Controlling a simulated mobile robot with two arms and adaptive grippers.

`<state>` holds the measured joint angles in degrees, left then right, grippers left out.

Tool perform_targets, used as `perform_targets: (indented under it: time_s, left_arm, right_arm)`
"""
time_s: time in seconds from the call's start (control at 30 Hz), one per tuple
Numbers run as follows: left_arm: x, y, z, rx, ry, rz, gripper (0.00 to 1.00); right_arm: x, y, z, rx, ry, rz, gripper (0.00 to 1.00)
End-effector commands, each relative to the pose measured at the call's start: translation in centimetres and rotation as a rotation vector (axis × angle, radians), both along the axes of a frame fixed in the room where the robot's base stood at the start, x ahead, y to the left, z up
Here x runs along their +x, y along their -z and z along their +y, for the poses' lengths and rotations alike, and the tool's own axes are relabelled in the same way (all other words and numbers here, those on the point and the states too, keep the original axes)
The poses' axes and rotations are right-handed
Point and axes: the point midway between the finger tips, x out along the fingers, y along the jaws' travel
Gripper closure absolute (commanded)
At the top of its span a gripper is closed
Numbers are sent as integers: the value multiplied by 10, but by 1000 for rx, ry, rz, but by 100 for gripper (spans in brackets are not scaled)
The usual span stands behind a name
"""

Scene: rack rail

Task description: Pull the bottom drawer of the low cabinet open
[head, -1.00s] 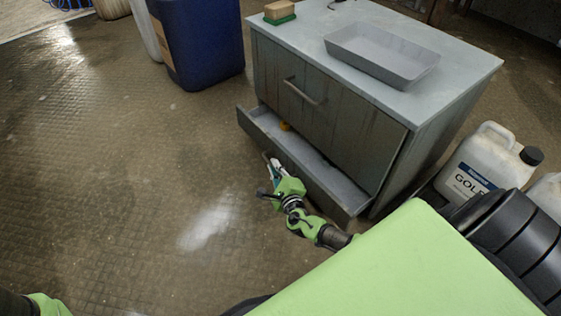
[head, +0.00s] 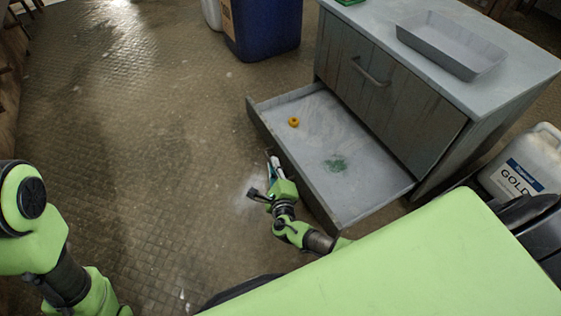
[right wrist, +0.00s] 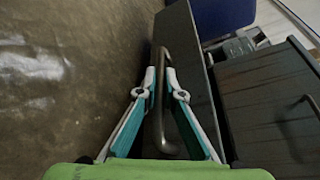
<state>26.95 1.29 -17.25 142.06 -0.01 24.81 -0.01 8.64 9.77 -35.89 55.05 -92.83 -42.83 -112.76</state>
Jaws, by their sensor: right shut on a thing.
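The low cabinet (head: 395,95) is grey-green wood with a pale top. Its bottom drawer (head: 348,190) stands well out and shows a pale grey floor with an orange ring (head: 293,122) and a green stain in it. My right gripper (head: 272,160) is at the front of the drawer. In the right wrist view the fingers of the right gripper (right wrist: 162,88) are closed on the drawer's metal bar handle (right wrist: 163,125). The handle is hidden in the head view. My left arm shows at the left edge of the head view, but its gripper is out of sight.
The upper drawer is shut, its handle (head: 369,72) bare. A grey tray (head: 452,48) sits on the cabinet top. A blue drum (head: 262,28) stands behind left, a white jug (head: 522,165) at right. The floor left of the drawer is clear.

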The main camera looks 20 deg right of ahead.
Motion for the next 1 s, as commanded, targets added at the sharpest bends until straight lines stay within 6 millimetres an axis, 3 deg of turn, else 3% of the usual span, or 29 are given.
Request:
perform_targets:
  time_s: [0.47,0.5,0.57,1.0]
  left_arm:
    - [4,2,-1,2,-2,13,60]
    - [4,2,-1,3,-2,11,60]
    - [4,2,0,3,-2,11,60]
    - [2,0,1,-3,-1,3,60]
  right_arm:
    - [0,0,3,0,1,0,100]
    - [0,0,3,0,1,0,87]
    - [0,0,3,0,1,0,75]
    - [0,-3,3,1,2,0,75]
